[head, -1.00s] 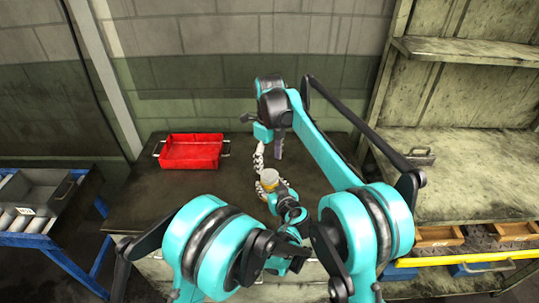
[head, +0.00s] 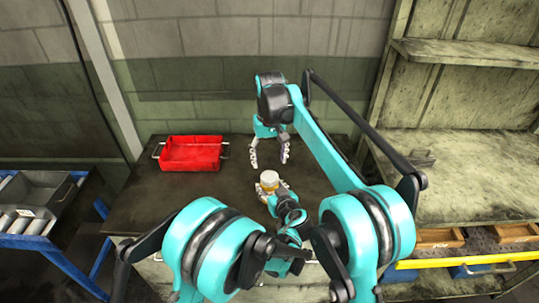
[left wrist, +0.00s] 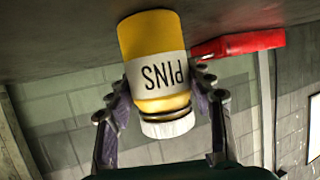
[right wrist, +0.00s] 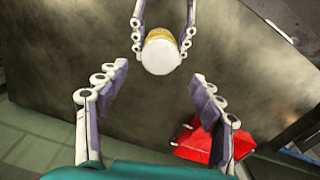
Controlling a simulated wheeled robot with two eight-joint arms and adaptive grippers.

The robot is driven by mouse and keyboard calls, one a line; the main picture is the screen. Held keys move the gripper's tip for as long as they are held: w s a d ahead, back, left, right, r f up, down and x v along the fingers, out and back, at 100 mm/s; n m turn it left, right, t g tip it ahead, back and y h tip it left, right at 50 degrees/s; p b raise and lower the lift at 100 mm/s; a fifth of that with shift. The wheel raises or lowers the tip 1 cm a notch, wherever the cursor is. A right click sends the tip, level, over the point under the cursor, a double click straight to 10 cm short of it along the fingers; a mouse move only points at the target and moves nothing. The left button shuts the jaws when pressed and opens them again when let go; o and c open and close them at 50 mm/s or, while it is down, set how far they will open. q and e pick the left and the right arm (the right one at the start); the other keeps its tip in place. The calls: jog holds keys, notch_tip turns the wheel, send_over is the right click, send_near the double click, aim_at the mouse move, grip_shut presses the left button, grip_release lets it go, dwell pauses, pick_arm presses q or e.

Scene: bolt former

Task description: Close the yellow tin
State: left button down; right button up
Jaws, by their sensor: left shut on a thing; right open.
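The yellow tin (left wrist: 152,45), with a white label reading PINS, is held in my left gripper (left wrist: 161,84), whose fingers lie on both sides of it. A white lid (left wrist: 168,125) sits at the tin's mouth, with a brownish ring showing below it; I cannot tell whether it is fully seated. The lid also shows from above in the right wrist view (right wrist: 160,55). My right gripper (head: 269,162) is open and empty, pointing down above and slightly behind the tin. Its spread fingers also show in the right wrist view (right wrist: 158,75), apart from the lid.
A red tray (head: 191,153) with metal handles stands at the back left of the dark table (head: 140,200). A blue-framed cart (head: 40,215) with grey bins stands left. A shelf unit (head: 470,165) stands right. The table between tray and tin is clear.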

aim_at(270, 176)
jog(key=n, duration=0.7)
jog(key=shift+r, duration=0.2)
jog(key=n, duration=0.5)
jog(key=shift+r, duration=0.15)
jog(key=n, duration=0.7)
jog(key=shift+r, duration=0.2)
jog(key=n, duration=0.5)
jog(key=shift+r, duration=0.1)
jog(key=shift+f, duration=4)
jog(key=shift+c, duration=0.4)
jog(key=c, duration=1.1)
jog(key=shift+c, duration=0.3)
